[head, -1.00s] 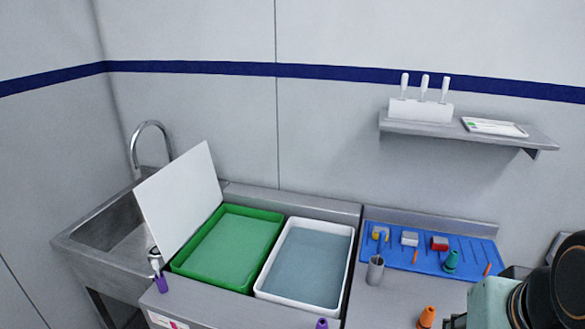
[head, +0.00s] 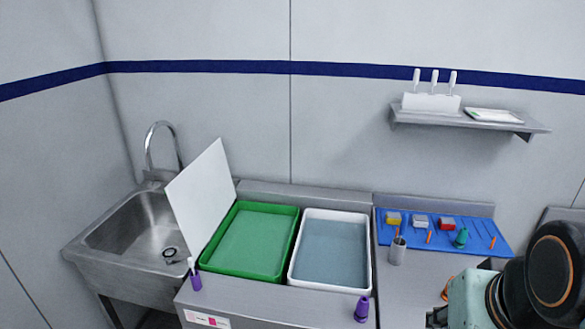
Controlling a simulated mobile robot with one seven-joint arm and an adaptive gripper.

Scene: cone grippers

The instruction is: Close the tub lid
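A green tub (head: 290,228) is set in the steel counter. Its white lid (head: 203,193) stands open, raised steeply along the tub's left side. A white tub (head: 368,262) with grey-blue contents sits right beside the green one and has no visible lid. My gripper (head: 437,317) shows only as a dark piece at the lower right edge, in front of my arm. Its fingers are mostly cut off, and it is well right of the lid and touches neither tub.
A steel sink (head: 130,245) with a tap is on the left. A purple-based bottle (head: 195,280) and a purple cone (head: 361,309) stand near the front edge. A metal cup (head: 397,251) and a blue mat (head: 470,233) with small items lie right. A shelf (head: 470,120) is above.

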